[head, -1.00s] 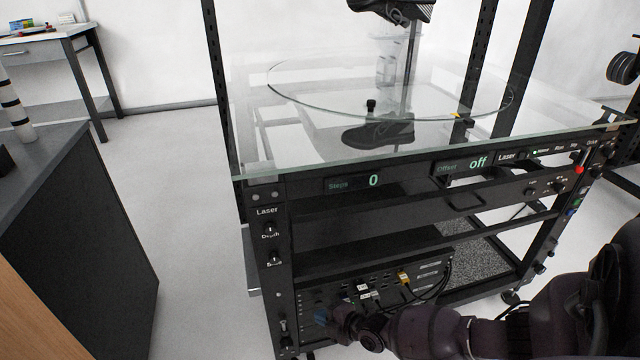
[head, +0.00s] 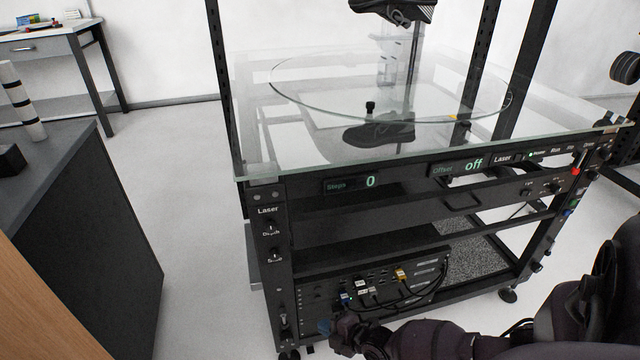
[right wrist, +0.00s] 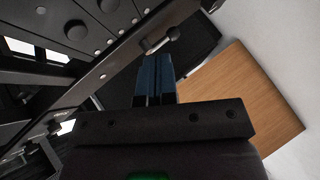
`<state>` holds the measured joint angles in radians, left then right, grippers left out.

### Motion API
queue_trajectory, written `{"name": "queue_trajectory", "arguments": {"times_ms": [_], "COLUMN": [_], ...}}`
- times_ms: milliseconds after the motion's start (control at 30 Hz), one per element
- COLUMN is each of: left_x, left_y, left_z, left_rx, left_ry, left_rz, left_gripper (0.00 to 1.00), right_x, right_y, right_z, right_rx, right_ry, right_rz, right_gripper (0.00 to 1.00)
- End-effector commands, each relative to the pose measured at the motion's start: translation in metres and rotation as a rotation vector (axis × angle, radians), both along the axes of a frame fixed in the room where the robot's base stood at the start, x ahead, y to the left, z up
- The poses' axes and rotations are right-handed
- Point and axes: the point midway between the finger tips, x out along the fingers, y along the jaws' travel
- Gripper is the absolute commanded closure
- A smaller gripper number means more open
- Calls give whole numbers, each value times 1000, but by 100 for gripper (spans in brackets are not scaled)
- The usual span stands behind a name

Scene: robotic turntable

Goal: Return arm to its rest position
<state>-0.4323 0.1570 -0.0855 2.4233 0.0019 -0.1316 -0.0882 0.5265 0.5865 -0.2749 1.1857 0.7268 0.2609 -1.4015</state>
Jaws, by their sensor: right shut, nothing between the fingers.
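My right arm comes in from the lower right of the head view. Its dark gripper (head: 326,326) is low in front of the turntable rack's lower left, near the floor. In the right wrist view its two blue fingers (right wrist: 154,78) lie side by side, shut, with nothing between them. The fingers point toward a dark panel and appear apart from the rack. My left gripper is in neither view.
The black turntable rack (head: 400,200) with a glass top (head: 300,150) stands close ahead. A box with cables (head: 375,290) sits on its lower shelf. A dark cabinet (head: 90,250) stands at left; clear floor (head: 190,200) lies between.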

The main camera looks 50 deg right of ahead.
Motion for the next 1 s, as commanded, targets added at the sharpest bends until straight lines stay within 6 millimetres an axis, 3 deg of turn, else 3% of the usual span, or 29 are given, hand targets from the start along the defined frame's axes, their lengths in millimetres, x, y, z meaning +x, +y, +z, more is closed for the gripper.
{"name": "queue_trajectory", "arguments": {"times_ms": [300, 1000], "left_x": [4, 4], "left_y": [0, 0], "left_z": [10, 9], "left_rx": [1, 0], "left_ry": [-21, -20], "left_rz": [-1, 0], "left_gripper": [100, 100], "right_x": [-13, -14], "right_y": [8, 8], "right_z": [0, -1], "right_rx": [0, 0], "right_ry": [0, 2], "right_rz": [0, 0], "right_gripper": [100, 100]}}
